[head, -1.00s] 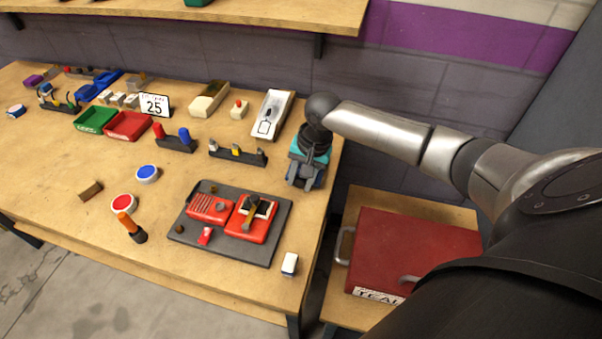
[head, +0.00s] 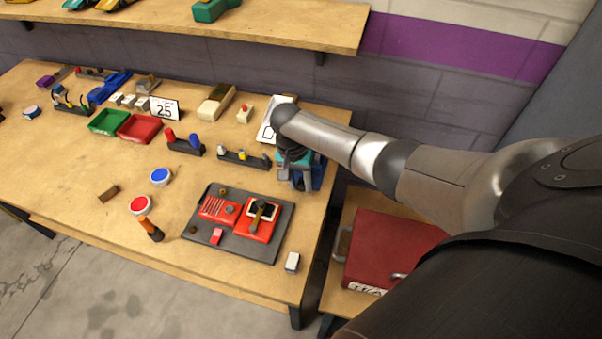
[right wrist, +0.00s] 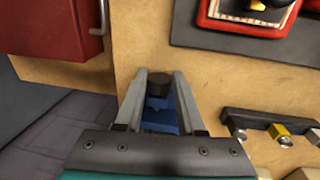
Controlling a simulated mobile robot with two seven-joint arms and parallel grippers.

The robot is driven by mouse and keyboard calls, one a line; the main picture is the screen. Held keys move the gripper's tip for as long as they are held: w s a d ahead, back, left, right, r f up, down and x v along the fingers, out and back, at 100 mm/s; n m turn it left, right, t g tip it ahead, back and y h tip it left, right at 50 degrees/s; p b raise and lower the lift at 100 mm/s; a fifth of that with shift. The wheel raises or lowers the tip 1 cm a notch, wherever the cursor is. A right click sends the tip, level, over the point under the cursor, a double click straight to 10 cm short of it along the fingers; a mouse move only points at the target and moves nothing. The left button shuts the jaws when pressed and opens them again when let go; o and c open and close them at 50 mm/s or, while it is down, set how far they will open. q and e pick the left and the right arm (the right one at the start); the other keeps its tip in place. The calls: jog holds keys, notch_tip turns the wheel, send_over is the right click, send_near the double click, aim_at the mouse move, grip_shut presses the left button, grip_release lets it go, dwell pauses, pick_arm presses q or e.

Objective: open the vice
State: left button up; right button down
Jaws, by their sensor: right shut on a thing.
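The blue vice (right wrist: 160,115) is at the right edge of the bench and shows only in part. In the head view, my right gripper (head: 299,184) covers most of it. In the right wrist view, the two grey fingers (right wrist: 158,80) stand on either side of a dark round knob-like part (right wrist: 157,89) above the blue body. The right gripper is shut on this dark part. How far the vice's jaws are apart is hidden. My left gripper is not in view.
A dark mat (head: 238,247) with red toy parts lies in front of the gripper. A rack with small bits (head: 243,159) is to its left. A red toolbox (head: 390,250) stands on a lower surface at the right. A shelf (head: 270,30) hangs above the back.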

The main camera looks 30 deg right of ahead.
jog(key=shift+w+a+f+g+h+b, duration=0.1)
jog(key=shift+a+f+g+h+b, duration=0.05)
jog(key=shift+g+h+b, duration=0.85)
jog(key=shift+g+b, duration=0.15)
jog(key=shift+g, duration=0.05)
jog(key=c, duration=0.5)
grip_release()
jog(key=shift+w, duration=0.1)
jog(key=p+v, duration=0.2)
jog(key=v, duration=1.3)
jog(key=shift+p, duration=0.3)
